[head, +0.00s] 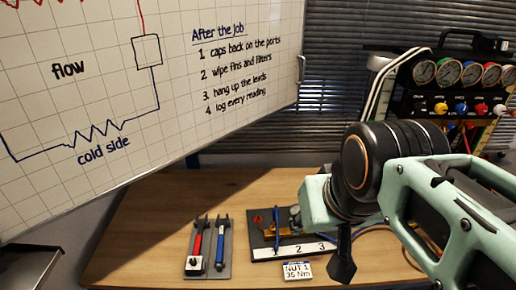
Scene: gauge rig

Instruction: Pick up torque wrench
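Two wrench-like tools lie side by side on a dark grey mat (209,274) on the wooden table. The left one has a red handle (198,240) and a white block-like part at its near end. The right one has a blue handle (220,246). I cannot tell for certain which is the torque wrench. My gripper (341,268) hangs over the table to the right of both tools, apart from them. One dark finger shape shows; its opening is hidden by my arm.
A dark board (258,253) with a numbered white strip stands right of the mat. A card reading "NUT 1 35 Nm" (297,271) is in front of it. A whiteboard (150,80) overhangs the left. Gauges (447,71) stand at back right. Table left of the mat is clear.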

